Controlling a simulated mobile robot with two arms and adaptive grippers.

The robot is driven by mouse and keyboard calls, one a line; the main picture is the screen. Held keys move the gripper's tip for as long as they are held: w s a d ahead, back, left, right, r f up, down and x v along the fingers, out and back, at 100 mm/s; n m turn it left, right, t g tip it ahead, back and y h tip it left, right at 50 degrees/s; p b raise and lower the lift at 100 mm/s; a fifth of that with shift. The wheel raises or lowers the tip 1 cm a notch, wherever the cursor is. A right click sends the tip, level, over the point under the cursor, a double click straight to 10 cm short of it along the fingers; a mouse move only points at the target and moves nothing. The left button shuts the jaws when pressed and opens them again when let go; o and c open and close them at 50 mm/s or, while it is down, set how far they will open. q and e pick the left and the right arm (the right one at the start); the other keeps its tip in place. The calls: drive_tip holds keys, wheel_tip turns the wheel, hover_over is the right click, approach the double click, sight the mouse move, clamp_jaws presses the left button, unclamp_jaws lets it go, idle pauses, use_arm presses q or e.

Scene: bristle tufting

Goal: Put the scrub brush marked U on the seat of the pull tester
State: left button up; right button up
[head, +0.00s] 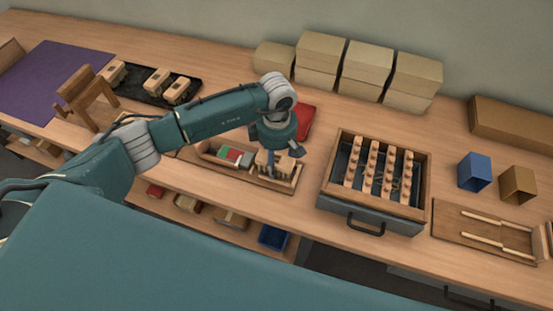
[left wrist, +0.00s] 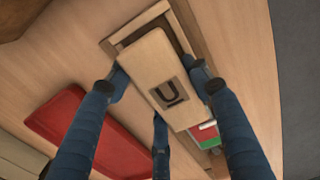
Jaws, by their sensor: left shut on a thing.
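The scrub brush marked U (left wrist: 155,65) is a pale wooden block with a dark square label. My left gripper (left wrist: 160,88) is shut on it, with blue fingers on both sides and one at its end. In the head view the left gripper (head: 277,158) is over the right part of a wooden tray (head: 240,179), and the brush (head: 265,162) shows below it. I cannot tell whether the brush touches the tray's floor. A wooden frame stand (head: 88,97) at the left may be the pull tester; my arm partly covers its surroundings. My right gripper is not in view.
Red and green pieces (head: 233,155) lie in the tray. A red pad (head: 305,121) is behind it. A dark mat (head: 140,88) holds several wooden blocks. A wooden-framed drawer box (head: 326,192) with studded strips stands right. Cardboard boxes (head: 368,67) line the wall.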

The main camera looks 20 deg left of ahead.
sight(277, 156)
use_arm(q)
drive_tip(key=shift+f, duration=0.2)
drive_tip(key=o, duration=1)
drive_tip(key=shift+r, duration=0.1)
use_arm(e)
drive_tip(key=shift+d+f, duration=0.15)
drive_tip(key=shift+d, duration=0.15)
use_arm(q)
drive_tip(key=shift+r, duration=0.3)
wheel_tip(277, 156, up, 11)
drive_tip(key=b, duration=0.3)
drive_tip(key=shift+r, duration=0.4)
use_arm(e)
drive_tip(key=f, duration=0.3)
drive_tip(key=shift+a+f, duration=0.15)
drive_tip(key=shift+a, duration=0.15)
